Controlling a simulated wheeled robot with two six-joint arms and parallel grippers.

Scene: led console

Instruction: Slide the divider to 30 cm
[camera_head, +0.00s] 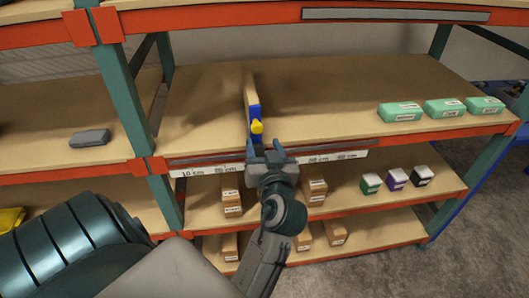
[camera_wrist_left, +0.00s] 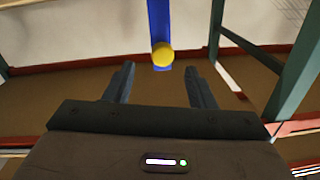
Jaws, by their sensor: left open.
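The divider (camera_head: 250,92) is a thin upright wooden panel with a blue front edge on the middle shelf. A yellow knob (camera_head: 257,126) sits on its blue front. The scale strip (camera_head: 226,168) runs along the shelf's front edge, with 10 cm and 20 cm labels at left and further labels at right; my gripper hides its middle. My left gripper (camera_head: 265,150) is open just in front of and below the knob. In the left wrist view, the yellow knob (camera_wrist_left: 162,54) and blue front (camera_wrist_left: 160,20) are ahead of the open fingers (camera_wrist_left: 160,85), apart from them. My right gripper is not in view.
Several green packages (camera_head: 445,108) lie at the right of the same shelf (camera_head: 330,95). Small cartons (camera_head: 232,195) and small boxes (camera_head: 397,178) stand on the lower shelves. A teal post (camera_head: 125,85) bounds the bay at left.

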